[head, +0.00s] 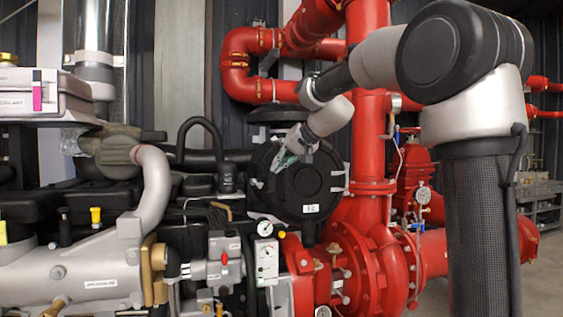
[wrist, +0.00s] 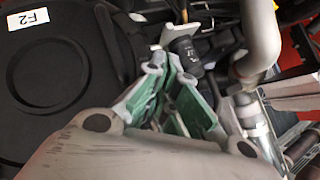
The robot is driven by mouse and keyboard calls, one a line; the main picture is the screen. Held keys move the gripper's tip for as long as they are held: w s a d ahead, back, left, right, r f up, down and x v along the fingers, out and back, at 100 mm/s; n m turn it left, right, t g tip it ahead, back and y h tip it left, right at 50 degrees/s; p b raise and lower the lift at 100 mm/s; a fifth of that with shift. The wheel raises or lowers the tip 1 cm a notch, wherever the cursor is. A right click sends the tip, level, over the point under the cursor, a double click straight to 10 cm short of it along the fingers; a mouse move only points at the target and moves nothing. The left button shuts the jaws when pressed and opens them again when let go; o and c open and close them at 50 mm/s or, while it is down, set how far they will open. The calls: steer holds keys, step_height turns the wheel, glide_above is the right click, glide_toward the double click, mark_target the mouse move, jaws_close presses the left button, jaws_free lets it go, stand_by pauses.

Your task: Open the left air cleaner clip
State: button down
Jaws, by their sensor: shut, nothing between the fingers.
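The air cleaner (head: 318,183) is a round black canister with a white label on its end face, in the middle of the head view. In the wrist view its black face (wrist: 50,75) fills the left side. My gripper (head: 281,160) is in front of the left part of that face, tilted down to the left. In the wrist view my gripper (wrist: 166,68) has green-padded fingers that converge at their tips, with nothing held, just beside the canister's rim. A small pale piece (head: 256,182) at the canister's left edge may be the left clip. I cannot tell its state.
Red pipes (head: 365,140) stand right of and above the canister. A silver pipe (head: 153,190) and a black curved hose (head: 203,125) lie to the left. Gauges (head: 265,228) sit below. In the wrist view a dark cylindrical fitting (wrist: 186,56) lies just beyond the fingertips.

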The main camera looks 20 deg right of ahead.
mark_target(256, 184)
steer(key=x, duration=0.6)
steer(key=shift+w, duration=0.1)
steer(key=shift+a, duration=0.2)
steer(key=shift+a+m+h, duration=0.2)
steer(key=shift+m+h, duration=0.1)
steer(key=shift+m, duration=0.1)
